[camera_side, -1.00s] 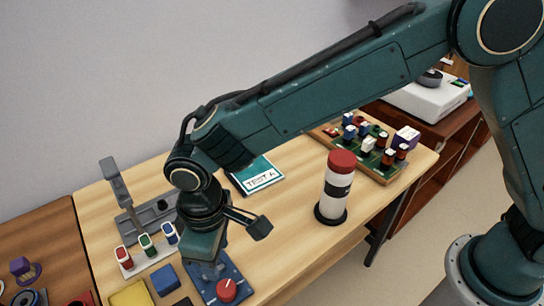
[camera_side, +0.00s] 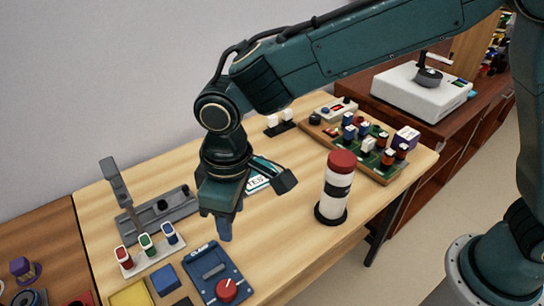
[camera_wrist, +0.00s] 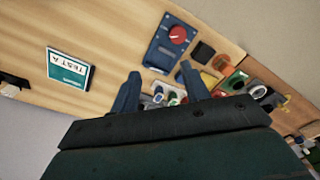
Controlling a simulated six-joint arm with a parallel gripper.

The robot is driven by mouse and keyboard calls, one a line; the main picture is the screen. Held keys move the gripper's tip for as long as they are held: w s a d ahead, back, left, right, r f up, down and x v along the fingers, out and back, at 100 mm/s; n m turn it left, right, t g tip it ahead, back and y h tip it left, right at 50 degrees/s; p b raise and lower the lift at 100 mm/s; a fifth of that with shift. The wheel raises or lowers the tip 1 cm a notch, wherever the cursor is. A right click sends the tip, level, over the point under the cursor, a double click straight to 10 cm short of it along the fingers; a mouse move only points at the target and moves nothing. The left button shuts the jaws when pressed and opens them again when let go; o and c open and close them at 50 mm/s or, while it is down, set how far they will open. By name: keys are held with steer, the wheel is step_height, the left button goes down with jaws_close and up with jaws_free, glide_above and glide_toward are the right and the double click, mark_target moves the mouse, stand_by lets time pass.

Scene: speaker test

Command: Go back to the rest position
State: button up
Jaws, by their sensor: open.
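My gripper (camera_side: 226,222) hangs above the wooden table (camera_side: 290,235) in the side view, left of the red, white and black cylinder (camera_side: 337,188). In the wrist view my gripper (camera_wrist: 158,85) shows two blue fingers apart with nothing between them. Below it stands a blue box with a red knob (camera_side: 217,272); this box also shows in the wrist view (camera_wrist: 172,42). My gripper is clear of the box. The TEST A card (camera_side: 258,184) is partly hidden behind my gripper.
A grey fixture with an upright lever (camera_side: 115,182) and red, green and blue pieces (camera_side: 147,245) stand at left. A board with several coloured blocks (camera_side: 385,165) lies at the back right. A white device (camera_side: 405,92) sits beyond. The table's front middle is bare.

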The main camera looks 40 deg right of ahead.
steer(key=s+d+r+m+t, duration=0.1)
steer(key=s+d+r+m, duration=0.1)
steer(key=d+r, duration=0.6)
steer(key=s+d+r+m+t, duration=0.15)
steer(key=d+r, duration=0.25)
steer(key=d, duration=0.8)
steer(key=s+d+r+m+t, duration=0.1)
steer(key=s+d+m, duration=0.3)
steer(key=s+d, duration=0.9)
steer(key=shift+s+t, duration=0.2)
steer(key=shift+t, duration=0.65)
steer(key=shift+o, duration=0.2)
steer(key=shift+w+m, duration=0.1)
steer(key=shift+m, duration=0.15)
